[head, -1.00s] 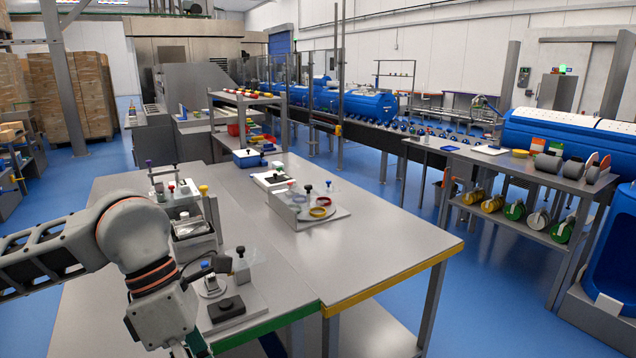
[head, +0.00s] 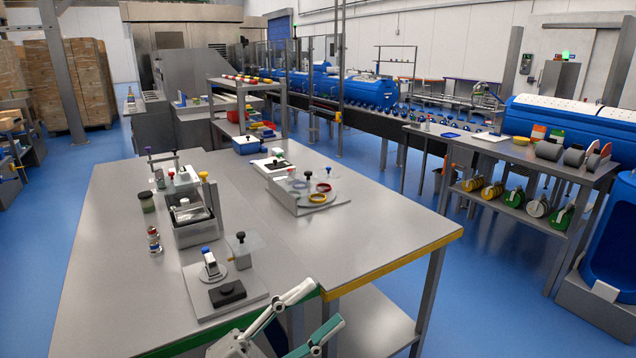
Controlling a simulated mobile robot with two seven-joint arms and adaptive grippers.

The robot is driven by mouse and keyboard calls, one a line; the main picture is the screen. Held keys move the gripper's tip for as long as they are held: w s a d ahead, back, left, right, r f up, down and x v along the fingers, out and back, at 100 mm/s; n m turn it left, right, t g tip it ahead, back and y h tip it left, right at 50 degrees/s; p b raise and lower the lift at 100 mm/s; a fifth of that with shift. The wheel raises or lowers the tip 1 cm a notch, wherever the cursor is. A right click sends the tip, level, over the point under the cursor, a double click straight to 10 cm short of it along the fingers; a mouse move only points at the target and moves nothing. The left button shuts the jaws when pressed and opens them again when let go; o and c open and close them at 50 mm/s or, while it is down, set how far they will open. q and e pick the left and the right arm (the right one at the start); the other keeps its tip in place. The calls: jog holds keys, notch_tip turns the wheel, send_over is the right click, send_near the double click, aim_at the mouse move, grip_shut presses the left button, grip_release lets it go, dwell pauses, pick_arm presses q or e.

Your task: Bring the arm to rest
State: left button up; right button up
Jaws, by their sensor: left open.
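The rest of the left arm is out of the picture. My right gripper is not in view.
The steel table (head: 112,262) has a clear left front area. On it stand a base plate with a black block (head: 227,292), a metal fixture (head: 195,220) and small jars (head: 153,240). A turntable fixture (head: 310,197) sits farther right.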

pick_arm(q)
jog(key=w+a+f+n+t+y, duration=0.1)
jog(key=a+f+n+t+y, duration=0.1)
jog(key=a+f+n+y, duration=0.4)
jog(key=w+a+f+n+t+y, duration=0.1)
jog(key=f+n+t+y, duration=0.2)
jog(key=f, duration=0.5)
jog(key=a+f+n+t+y, duration=0.1)
jog(key=a+f+n+y, duration=0.3)
jog(key=f+n, duration=0.2)
jog(key=s+a+f+n+g+y, duration=0.1)
jog(key=s+a+f+n+g, duration=0.1)
jog(key=s+f, duration=0.2)
jog(key=s+a+f+n+g+y, duration=0.2)
jog(key=s+f, duration=0.3)
jog(key=f, duration=0.5)
jog(key=s+a+f+n+g+y, duration=0.2)
jog(key=s+a+f, duration=0.2)
jog(key=f, duration=0.3)
jog(key=shift+s+a+n, duration=0.15)
jog(key=shift+a+n, duration=0.1)
jog(key=shift+n, duration=0.05)
